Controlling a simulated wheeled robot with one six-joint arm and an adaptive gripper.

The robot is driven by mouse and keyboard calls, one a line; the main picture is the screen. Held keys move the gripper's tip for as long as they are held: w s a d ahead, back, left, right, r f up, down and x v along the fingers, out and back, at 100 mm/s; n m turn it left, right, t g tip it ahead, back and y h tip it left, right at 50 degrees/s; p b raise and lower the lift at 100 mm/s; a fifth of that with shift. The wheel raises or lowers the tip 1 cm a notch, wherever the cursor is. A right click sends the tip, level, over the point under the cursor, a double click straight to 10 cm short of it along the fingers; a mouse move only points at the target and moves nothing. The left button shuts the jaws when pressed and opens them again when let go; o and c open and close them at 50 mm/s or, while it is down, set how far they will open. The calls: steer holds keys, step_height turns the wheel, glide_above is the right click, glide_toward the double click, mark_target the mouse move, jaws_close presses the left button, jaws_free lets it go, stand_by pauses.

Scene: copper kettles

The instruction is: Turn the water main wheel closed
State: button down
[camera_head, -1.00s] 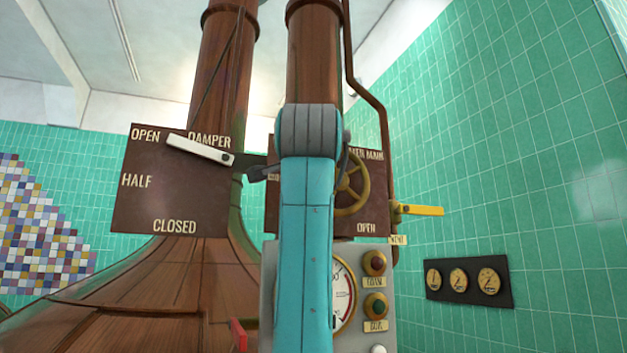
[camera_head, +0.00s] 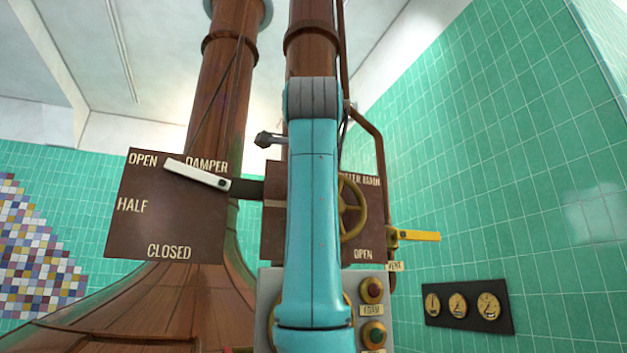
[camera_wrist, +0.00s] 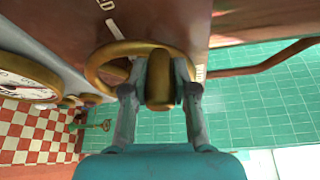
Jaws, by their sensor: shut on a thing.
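The brass water main wheel (camera_head: 361,210) stands in front of a brown plate (camera_head: 375,190). Its left part is hidden behind my teal arm in the head view. "OPEN" is lettered at the plate's lower right; the top lettering is partly covered. In the wrist view the wheel's rim (camera_wrist: 127,47) arches across the top middle. My gripper (camera_wrist: 161,80) is shut on a thick brass part of the wheel, with one finger on each side of it. My gripper is hidden behind the arm in the head view.
A damper plate (camera_head: 140,225) with a white lever (camera_head: 197,174) is to the left. A yellow vent lever (camera_head: 418,236) sticks out right of the wheel. A grey panel (camera_head: 266,290) with buttons is below. Three gauges (camera_head: 458,307) are on the green tiled wall.

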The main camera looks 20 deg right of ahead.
steer(key=shift+r, duration=0.1)
steer(key=c, duration=0.9)
jaws_free()
steer(key=f+v, duration=0.1)
steer(key=v, duration=1.1)
steer(key=shift+r, duration=0.4)
